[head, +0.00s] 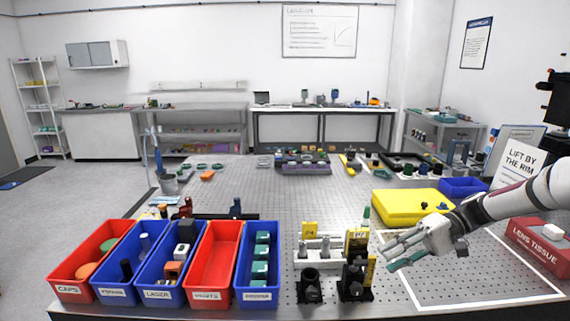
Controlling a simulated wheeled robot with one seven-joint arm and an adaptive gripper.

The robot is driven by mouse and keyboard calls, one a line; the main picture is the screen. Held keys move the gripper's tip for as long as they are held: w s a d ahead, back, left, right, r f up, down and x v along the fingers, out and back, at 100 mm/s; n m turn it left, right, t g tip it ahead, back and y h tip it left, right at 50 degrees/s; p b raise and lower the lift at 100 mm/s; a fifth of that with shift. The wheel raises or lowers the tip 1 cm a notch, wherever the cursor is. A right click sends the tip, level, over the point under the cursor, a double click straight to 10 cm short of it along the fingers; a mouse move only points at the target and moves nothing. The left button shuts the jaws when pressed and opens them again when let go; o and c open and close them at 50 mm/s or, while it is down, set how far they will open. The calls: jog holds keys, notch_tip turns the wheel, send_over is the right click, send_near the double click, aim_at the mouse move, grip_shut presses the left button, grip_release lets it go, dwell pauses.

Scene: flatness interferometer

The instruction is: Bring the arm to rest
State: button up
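My arm (530,203) reaches in from the right edge over the perforated optical table (300,205). My gripper (400,250) is at the right front of the table, above the left part of a white-outlined area (480,285). Its fingers point left toward black mounts and look spread apart. A teal strip shows at the lower finger; I cannot tell whether it is a finger pad or a separate thing. I see no object clearly held between the fingers.
Red and blue labelled bins (212,262) line the front left. Black mounts (355,280) with yellow tags stand just left of my gripper. A yellow case (413,203) lies behind it. A red lens tissue box (540,245) stands at the right. The outlined area looks clear.

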jog(key=s+a+r+t+h, duration=0.2)
jog(key=s+r+h, duration=0.2)
jog(key=s, duration=0.4)
jog(key=s+a+r+t+h, duration=0.2)
jog(key=s+r+t+h, duration=0.1)
jog(key=s, duration=0.6)
jog(key=s+a+r+t+h, duration=0.2)
jog(key=s+r+h, duration=0.4)
jog(key=s, duration=0.3)
jog(key=shift+a+r+t, duration=0.4)
jog(key=shift+r+t, duration=0.1)
jog(key=shift+r, duration=0.35)
jog(key=shift+s, duration=0.1)
